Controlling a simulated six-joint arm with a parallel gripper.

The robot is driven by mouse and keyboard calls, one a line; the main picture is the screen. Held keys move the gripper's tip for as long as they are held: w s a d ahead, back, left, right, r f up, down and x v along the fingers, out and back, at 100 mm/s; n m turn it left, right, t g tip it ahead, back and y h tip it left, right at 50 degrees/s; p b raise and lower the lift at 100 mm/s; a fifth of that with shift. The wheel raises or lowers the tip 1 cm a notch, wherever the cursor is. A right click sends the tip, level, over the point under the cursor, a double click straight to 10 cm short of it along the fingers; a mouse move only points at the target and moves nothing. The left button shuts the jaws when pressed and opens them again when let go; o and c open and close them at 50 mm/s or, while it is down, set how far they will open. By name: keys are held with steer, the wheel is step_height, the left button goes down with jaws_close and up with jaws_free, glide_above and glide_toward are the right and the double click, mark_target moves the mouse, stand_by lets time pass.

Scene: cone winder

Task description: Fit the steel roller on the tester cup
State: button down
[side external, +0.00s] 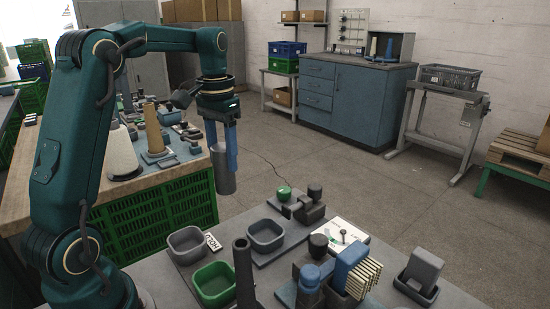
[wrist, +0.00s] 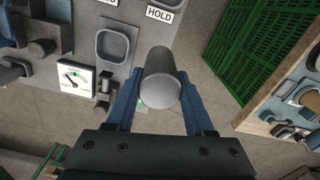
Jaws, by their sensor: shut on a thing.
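The steel roller (side external: 226,182) is a plain grey cylinder, held roughly upright in the air beside the near bench. My gripper (side external: 223,160) has its two blue fingers shut on it from both sides. In the wrist view, my gripper (wrist: 159,80) has the roller (wrist: 162,85) between its fingers, with its rounded end towards the camera. A white dial gauge (side external: 342,236) is on the near bench, with a dark rounded piece (side external: 318,243) beside it. I cannot tell for sure which piece is the tester cup. The gauge also shows in the wrist view (wrist: 75,77).
Grey trays (side external: 187,243) (side external: 265,235), a green tray (side external: 213,285) and a dark upright post (side external: 243,270) stand on the near bench. A small green dome (side external: 284,193) sits at its far edge. A green crate (side external: 150,215) is below the wooden bench at left.

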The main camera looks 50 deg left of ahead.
steer(key=w+d+f+m, duration=0.3)
steer(key=d+f, duration=0.2)
steer(key=d, duration=0.4)
steer(key=shift+d, duration=0.4)
steer(key=shift+f, duration=0.35)
stand_by(1.0)
steer(key=shift+f, duration=0.65)
steer(key=shift+f, duration=0.4)
steer(key=shift+f, duration=0.2)
steer(key=shift+f, duration=0.3)
stand_by(0.7)
